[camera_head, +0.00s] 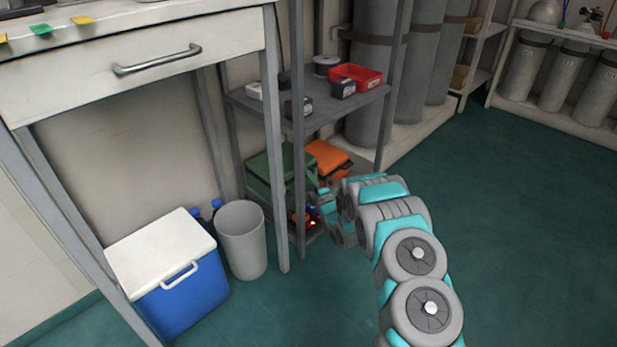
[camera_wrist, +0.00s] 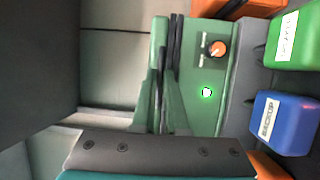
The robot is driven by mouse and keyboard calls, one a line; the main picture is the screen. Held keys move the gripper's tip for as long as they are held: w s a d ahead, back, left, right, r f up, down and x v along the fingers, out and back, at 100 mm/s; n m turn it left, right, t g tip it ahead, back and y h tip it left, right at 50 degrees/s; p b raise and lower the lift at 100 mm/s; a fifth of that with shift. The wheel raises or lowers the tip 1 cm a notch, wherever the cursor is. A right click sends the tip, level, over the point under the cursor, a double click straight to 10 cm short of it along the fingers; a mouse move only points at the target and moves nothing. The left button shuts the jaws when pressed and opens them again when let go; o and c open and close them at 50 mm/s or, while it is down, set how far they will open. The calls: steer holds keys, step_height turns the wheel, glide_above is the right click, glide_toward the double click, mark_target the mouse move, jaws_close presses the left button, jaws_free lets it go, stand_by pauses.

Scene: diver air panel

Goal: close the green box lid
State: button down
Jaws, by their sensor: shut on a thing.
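The green box (camera_head: 268,172) sits on the low level of the grey shelf rack, partly hidden by a rack post. In the wrist view a green box face (camera_wrist: 210,70) shows with an orange knob and a glowing green light. My gripper (camera_wrist: 164,78) is shut at the dark-edged green strip beside this face. This strip looks like part of the box lid, but the fingers hide the contact. In the head view my gripper (camera_head: 322,200) is low beside the rack, mostly hidden. I cannot tell the lid's exact angle.
An orange box (camera_head: 328,160) stands right of the green box. A green labelled block (camera_wrist: 291,42) and a blue labelled block (camera_wrist: 283,122) are close by. Rack posts (camera_head: 298,150) stand close to my arm. A bin (camera_head: 241,240) and blue cooler (camera_head: 183,300) stand left. Floor at right is clear.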

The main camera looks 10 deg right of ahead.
steer(key=shift+s+f, duration=0.1)
steer(key=shift+f, duration=0.25)
steer(key=c, duration=1.3)
jaws_free()
steer(key=shift+d, duration=0.1)
steer(key=o, duration=0.4)
steer(key=shift+c, duration=0.2)
steer(key=v, duration=0.7)
steer(key=shift+s+p, duration=0.35)
steer(key=shift+p, duration=0.05)
